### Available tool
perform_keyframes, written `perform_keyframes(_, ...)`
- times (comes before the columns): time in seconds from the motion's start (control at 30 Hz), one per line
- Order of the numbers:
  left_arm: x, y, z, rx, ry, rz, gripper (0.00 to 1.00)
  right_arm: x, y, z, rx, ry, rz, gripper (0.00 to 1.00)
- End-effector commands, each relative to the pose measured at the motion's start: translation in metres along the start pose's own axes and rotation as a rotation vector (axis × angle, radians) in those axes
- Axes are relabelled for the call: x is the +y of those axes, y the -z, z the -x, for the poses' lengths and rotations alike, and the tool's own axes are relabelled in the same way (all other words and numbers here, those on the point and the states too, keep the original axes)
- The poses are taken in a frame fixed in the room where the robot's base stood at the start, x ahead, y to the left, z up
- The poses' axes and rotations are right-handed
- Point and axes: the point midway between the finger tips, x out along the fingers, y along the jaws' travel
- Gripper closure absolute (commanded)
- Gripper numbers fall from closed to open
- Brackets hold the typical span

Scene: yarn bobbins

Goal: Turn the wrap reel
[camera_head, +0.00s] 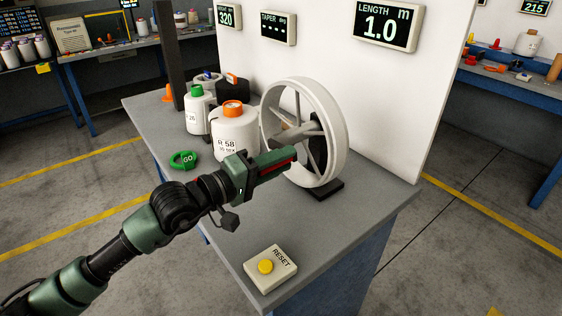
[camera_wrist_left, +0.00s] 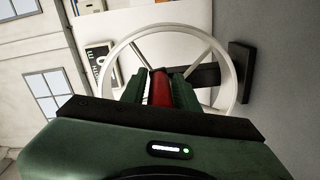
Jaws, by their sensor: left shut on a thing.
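The wrap reel (camera_head: 337,118) is a white spoked wheel on a dark foot, upright on the grey bench in front of a white panel. In the left wrist view the reel (camera_wrist_left: 244,76) fills the space beyond the fingers. My left gripper (camera_head: 284,160) is at the reel's near side, shut on a red handle (camera_wrist_left: 160,88) that shows between the fingers. In the head view only a red strip of the handle shows. The LENGTH display (camera_head: 388,25) reads 1.0 m. My right gripper is not in view.
Left of the reel stand a bobbin with an orange top (camera_head: 234,138) and one with a green top (camera_head: 198,112). A green GO button (camera_head: 183,160) and a yellow RESET button (camera_head: 265,267) sit on the bench (camera_head: 372,205). The bench's front right is mostly clear.

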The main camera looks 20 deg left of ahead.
Motion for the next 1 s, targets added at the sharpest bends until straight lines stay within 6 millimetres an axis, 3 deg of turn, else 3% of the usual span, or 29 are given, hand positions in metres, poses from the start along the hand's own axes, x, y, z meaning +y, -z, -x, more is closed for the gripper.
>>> perform_keyframes(0.03, 0.009, 0.007, 0.001, 0.014, -0.019, -0.017, 1.00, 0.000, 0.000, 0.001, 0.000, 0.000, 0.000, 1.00)
perform_keyframes(0.07, 0.009, 0.007, 0.001, 0.014, -0.019, -0.017, 0.61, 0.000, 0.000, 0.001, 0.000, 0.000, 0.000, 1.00)
perform_keyframes(0.1, 0.009, 0.007, 0.001, 0.013, -0.018, -0.016, 0.55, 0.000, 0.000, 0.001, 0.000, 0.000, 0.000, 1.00)
perform_keyframes(0.47, 0.003, 0.003, 0.004, 0.007, -0.009, -0.006, 0.55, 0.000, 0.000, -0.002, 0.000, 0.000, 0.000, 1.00)
perform_keyframes(0.8, -0.001, 0.003, 0.059, 0.008, -0.007, -0.011, 0.55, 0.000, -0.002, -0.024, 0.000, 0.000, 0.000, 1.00)
perform_keyframes(1.0, 0.002, 0.004, 0.076, 0.009, -0.010, -0.010, 0.55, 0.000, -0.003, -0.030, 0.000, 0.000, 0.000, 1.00)
